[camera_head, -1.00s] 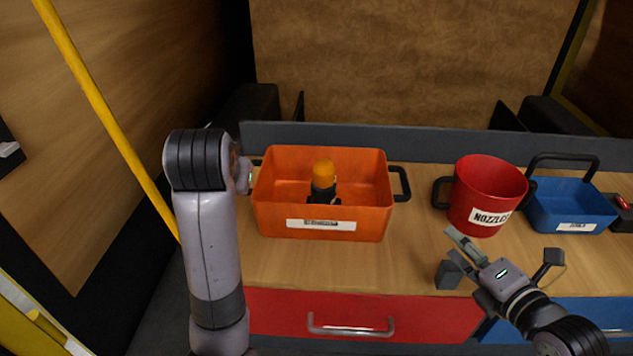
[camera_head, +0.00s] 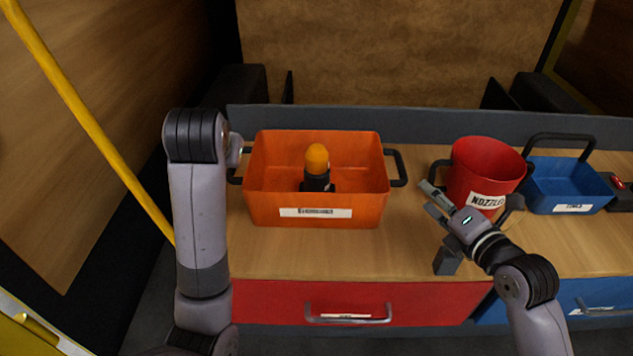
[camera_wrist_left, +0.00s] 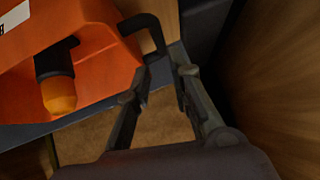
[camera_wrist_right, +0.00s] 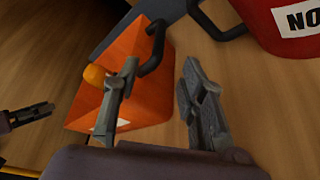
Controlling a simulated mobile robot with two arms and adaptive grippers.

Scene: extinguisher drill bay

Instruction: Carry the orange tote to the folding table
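The orange tote (camera_head: 365,208) stands upright on the wooden worktop, with a black handle at each end and a white label on its front. A black object with an orange top (camera_head: 317,165) stands inside it. In the left wrist view my left gripper (camera_wrist_left: 160,85) is open, its fingers near the tote's black handle (camera_wrist_left: 152,38); I cannot tell if they touch it. My right gripper (camera_head: 430,197) is open and empty, right of the tote and in front of the red bucket. In the right wrist view the tote's other handle (camera_wrist_right: 158,45) lies beyond the open fingers (camera_wrist_right: 155,80). The folding table is not identifiable.
A red bucket labelled NOZZLES (camera_head: 490,165) stands close to my right gripper. A blue tray (camera_head: 565,185) is further right. A yellow pole (camera_head: 85,115) slants at the left.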

